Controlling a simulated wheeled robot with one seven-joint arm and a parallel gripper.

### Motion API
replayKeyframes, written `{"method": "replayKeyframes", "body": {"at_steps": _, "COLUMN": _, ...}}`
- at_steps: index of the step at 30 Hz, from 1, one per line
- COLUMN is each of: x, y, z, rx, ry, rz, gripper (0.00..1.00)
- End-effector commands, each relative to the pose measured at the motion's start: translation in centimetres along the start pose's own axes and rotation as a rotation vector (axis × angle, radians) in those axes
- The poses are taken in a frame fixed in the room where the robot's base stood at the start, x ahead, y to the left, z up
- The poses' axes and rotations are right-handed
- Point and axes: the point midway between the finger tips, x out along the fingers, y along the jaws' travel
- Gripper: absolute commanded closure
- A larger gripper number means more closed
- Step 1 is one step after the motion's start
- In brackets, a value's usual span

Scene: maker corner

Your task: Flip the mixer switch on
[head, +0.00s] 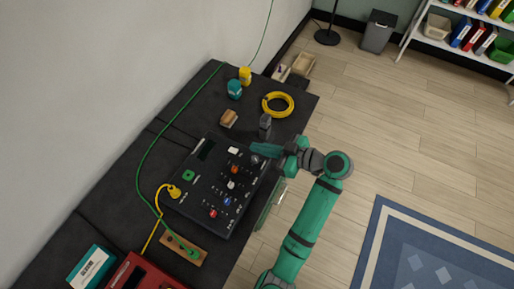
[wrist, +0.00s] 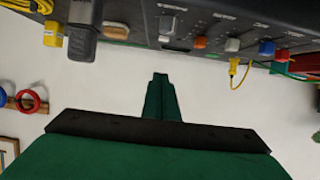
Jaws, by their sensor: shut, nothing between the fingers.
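The mixer is a black panel (head: 205,205) on the dark bench in the head view, with a dark display, a green button (head: 188,176) and several coloured controls. Orange (head: 234,169), white (head: 231,184), blue (head: 227,201) and red (head: 213,213) controls run along its right side. The wrist view shows its edge across the top, with orange (wrist: 200,42), white (wrist: 232,45) and blue (wrist: 266,48) controls. The labels are too small to read, so I cannot tell which control is the switch or its state. My gripper (head: 256,148) is shut and empty, over the panel's far right corner; its fingertips (wrist: 160,77) point toward the panel.
A dark upright object (head: 265,124) stands just beyond my gripper. A wooden socket strip (head: 184,249) and red box (head: 140,274) are nearer.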

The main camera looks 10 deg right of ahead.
Motion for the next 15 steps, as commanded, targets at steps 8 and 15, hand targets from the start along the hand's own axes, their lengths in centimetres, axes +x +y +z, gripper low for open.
{"method": "replayKeyframes", "body": {"at_steps": 8, "x": 5.2, "y": -0.1, "z": 0.1, "rx": 0.001, "ry": -0.001, "rz": -0.003, "gripper": 1.00}}
{"method": "replayKeyframes", "body": {"at_steps": 15, "x": 8.3, "y": 0.0, "z": 1.4, "rx": 0.007, "ry": -0.002, "rz": 0.001, "gripper": 1.00}}
